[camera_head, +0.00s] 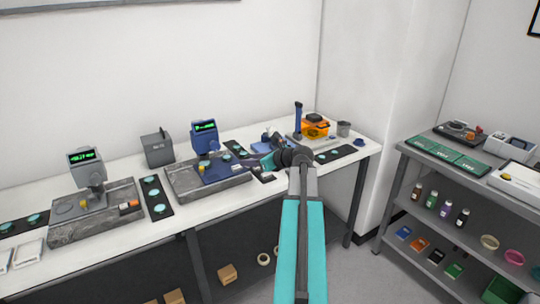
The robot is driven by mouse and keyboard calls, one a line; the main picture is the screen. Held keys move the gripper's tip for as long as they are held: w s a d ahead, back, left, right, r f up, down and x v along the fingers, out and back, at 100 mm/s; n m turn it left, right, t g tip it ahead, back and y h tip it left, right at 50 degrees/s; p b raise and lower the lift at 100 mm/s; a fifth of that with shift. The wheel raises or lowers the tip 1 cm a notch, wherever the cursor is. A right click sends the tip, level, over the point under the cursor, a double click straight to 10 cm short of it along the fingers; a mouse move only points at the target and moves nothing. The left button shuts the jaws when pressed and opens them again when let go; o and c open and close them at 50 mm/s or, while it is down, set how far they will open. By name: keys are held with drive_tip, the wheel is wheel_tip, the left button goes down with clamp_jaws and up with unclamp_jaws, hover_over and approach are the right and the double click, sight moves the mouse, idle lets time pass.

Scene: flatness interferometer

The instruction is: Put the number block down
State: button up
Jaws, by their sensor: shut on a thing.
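My arm reaches up from the bottom of the head view and bends left over the bench. My gripper (247,161) is at the right end of the middle instrument and its blue plate (222,171). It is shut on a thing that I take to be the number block. The block is too small and too covered by the gripper to make out. I cannot tell whether it touches the surface below.
The white bench (284,187) also holds a left instrument (88,180) on a stone base, a grey box (158,149), black strips with teal discs (155,195) and an orange box (315,128). A grey shelf cart (400,200) with green mats stands right.

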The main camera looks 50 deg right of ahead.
drive_tip(key=w+a+f+n+y+b, duration=0.1)
drive_tip(key=w+a+f+y, duration=0.1)
drive_tip(key=a, duration=0.6)
drive_tip(key=w+a+f+n+g+y+b, duration=0.1)
drive_tip(key=w+a+f+n+y, duration=0.1)
drive_tip(key=a, duration=0.7)
drive_tip(key=w+a+f+n+y+b, duration=0.1)
drive_tip(key=w+a+f+n, duration=0.1)
drive_tip(key=a, duration=0.7)
drive_tip(key=shift+w+a+f+y+b, duration=0.1)
drive_tip(key=shift+w+f+y+b, duration=0.35)
drive_tip(key=shift+f, duration=0.55)
drive_tip(key=s+a+f+n+g+y+b, duration=0.1)
drive_tip(key=a+f+n+g+y, duration=0.1)
drive_tip(key=a, duration=1.1)
drive_tip(key=s+a+f+n+g+y+b, duration=0.1)
drive_tip(key=a+f+n+g+y+b, duration=0.1)
drive_tip(key=a, duration=1)
wheel_tip(320, 180, down, 2)
drive_tip(key=shift+a+f+n+y, duration=0.1)
drive_tip(key=shift+a+n+y, duration=0.4)
drive_tip(key=shift+n, duration=0.4)
drive_tip(key=shift+d, duration=0.25)
